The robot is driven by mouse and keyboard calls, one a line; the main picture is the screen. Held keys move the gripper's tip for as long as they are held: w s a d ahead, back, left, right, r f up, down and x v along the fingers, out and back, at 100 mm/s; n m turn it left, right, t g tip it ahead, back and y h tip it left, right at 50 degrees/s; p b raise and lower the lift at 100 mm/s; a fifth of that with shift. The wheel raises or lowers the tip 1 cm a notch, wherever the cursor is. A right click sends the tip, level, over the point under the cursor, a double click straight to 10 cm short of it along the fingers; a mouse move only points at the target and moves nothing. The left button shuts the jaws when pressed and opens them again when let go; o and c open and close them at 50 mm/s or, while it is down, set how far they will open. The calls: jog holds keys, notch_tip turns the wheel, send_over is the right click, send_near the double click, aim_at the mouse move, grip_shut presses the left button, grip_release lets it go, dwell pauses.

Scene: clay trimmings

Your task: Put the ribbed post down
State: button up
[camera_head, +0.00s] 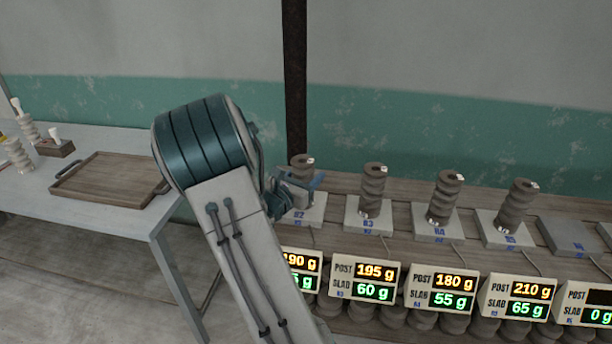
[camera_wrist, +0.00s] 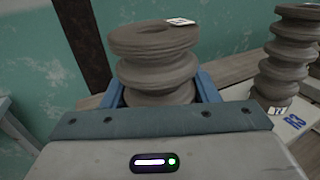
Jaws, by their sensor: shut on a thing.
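The ribbed post (camera_head: 302,163) is a grey-brown clay column with rounded ridges and a small white tag on top. My gripper (camera_head: 296,188) is shut on it, and the post stands upright. In the wrist view the post (camera_wrist: 155,65) sits between the two blue fingers of the gripper (camera_wrist: 160,92). The post is over the pale slab marked R2 (camera_head: 305,218). My gripper hides its foot, so I cannot tell whether it touches the slab. The R2 display (camera_head: 300,262) reads 190 g for the post; its slab figure is partly covered by my arm.
Similar posts stand on neighbouring slabs: R3 (camera_head: 373,187), R4 (camera_head: 445,195) and R5 (camera_head: 517,205). The R3 post (camera_wrist: 290,50) is close on the right. A slab farther right (camera_head: 570,236) is bare. A wooden tray (camera_head: 110,180) lies on the left table.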

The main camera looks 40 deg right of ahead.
jog(key=o, duration=1.4)
jog(key=shift+r, duration=0.1)
jog(key=v, duration=1.2)
jog(key=s+a+f+m+g+y, duration=0.1)
jog(key=s+a+m+g+y, duration=0.3)
jog(key=s+m+g+y, duration=0.65)
jog(key=s+a+r+m+t+y, duration=0.1)
jog(key=a+m+t+y, duration=0.1)
jog(key=a, duration=0.3)
jog(key=s+a+r+m+t+y, duration=0.1)
jog(key=s+a+m+t+y, duration=0.1)
jog(key=a+m, duration=0.3)
jog(key=s+a+r+m+t+y, duration=0.1)
jog(key=s+a+m+t+y, duration=0.1)
jog(key=a+m+t, duration=0.1)
jog(key=shift+s+a+m+t+y, duration=0.1)
jog(key=shift+a+m+t+y, duration=0.2)
jog(key=shift+a+m, duration=0.7)
jog(key=shift+a+n, duration=0.3)
jog(key=shift+n, duration=0.05)
